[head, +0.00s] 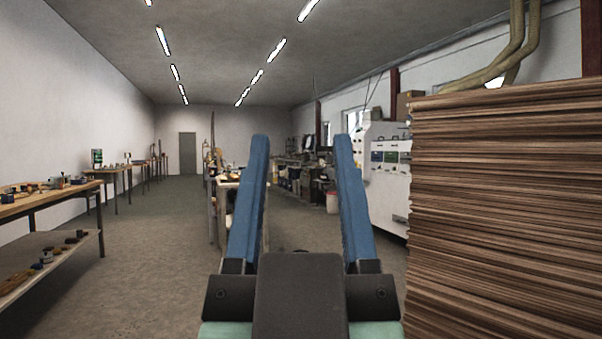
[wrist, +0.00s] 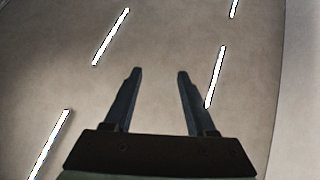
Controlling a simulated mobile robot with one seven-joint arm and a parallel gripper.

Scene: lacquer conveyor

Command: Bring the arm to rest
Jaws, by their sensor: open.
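My gripper (head: 301,142) stands in the middle of the head view, with its two blue fingers pointing up and apart. Nothing is between the fingers, and they touch nothing. The dark gripper body and part of my arm show below them. In the wrist view my gripper (wrist: 160,73) is also open and empty, its fingers dark against the ceiling. The task names no other object.
A tall stack of wooden boards (head: 505,210) stands close on the right. A workbench (head: 45,205) with small items is at left. Partly behind my fingers is another bench (head: 229,182). A white machine (head: 385,185) stands at right. Open floor (head: 150,265) lies at left.

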